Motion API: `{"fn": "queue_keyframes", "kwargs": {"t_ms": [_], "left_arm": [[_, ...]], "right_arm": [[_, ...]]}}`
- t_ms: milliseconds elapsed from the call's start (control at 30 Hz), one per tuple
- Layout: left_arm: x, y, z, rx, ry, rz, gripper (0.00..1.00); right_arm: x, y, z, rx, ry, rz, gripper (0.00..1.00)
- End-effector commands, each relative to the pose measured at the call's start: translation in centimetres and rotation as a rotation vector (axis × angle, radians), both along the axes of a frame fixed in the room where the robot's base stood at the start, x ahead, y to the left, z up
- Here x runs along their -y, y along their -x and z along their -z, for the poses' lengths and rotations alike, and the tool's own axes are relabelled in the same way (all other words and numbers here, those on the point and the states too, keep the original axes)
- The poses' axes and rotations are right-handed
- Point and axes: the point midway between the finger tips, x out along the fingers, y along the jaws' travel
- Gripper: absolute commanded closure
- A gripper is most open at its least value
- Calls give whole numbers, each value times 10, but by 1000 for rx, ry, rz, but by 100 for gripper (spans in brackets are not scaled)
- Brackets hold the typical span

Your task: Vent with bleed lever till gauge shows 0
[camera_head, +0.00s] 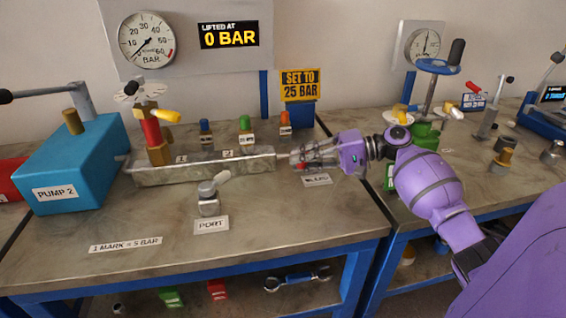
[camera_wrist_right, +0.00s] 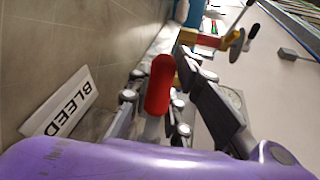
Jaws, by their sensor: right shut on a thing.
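My right gripper (camera_head: 308,156) reaches in from the right at the end of the metal manifold (camera_head: 205,167), above the BLEED label (camera_head: 316,180). In the right wrist view its fingers are closed around the red bleed lever (camera_wrist_right: 159,84); the BLEED label (camera_wrist_right: 62,112) lies beside it. In the head view the fingers mostly hide the lever. The round pressure gauge (camera_head: 146,39) hangs on the back panel. Its needle points to the lower left, near the low end of the scale; the exact reading is too small to tell. My left gripper is not in view.
A blue PUMP 2 box (camera_head: 72,165) stands left of the manifold. A PORT fitting (camera_head: 208,199) sits in front. A valve with red and yellow parts (camera_head: 152,135) rises from the manifold's left end. A second bench with a blue handwheel (camera_head: 438,67) is at right. The front bench top is mostly clear.

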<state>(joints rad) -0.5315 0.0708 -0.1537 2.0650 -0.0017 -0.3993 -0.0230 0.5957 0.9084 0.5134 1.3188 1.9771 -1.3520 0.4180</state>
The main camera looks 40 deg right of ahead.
Motion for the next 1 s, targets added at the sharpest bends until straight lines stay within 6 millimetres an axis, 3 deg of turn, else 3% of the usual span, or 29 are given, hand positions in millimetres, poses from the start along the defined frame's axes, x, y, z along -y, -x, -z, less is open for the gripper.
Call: {"fn": "queue_keyframes", "kwargs": {"t_ms": [467,500,633,1000], "left_arm": [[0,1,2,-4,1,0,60],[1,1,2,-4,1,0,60],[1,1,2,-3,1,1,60],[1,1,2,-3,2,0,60]], "right_arm": [[6,4,-1,2,2,0,100],[6,4,-1,2,2,0,78],[6,4,-1,2,1,0,62],[9,6,-1,0,0,2,62]]}}
